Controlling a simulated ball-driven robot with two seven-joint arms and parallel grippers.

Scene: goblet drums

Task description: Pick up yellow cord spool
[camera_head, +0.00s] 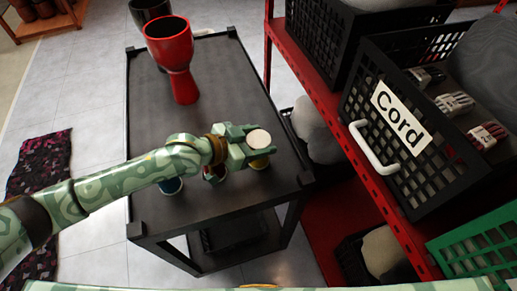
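The yellow cord spool (259,163) is on the right part of the black cart top, near its front edge. A pale round disc, apparently its upper end, shows at my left gripper's fingers, and yellow shows just below them. My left gripper (250,143) reaches in from the left, with its fingers at the spool and hiding its middle. I cannot tell whether they grip it or stand open around it. My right gripper is out of view.
A red goblet drum (178,60) and a dark one (148,10) stand farther back on the cart (225,75). A red shelf with a "Cord" crate (400,118) is close on the right.

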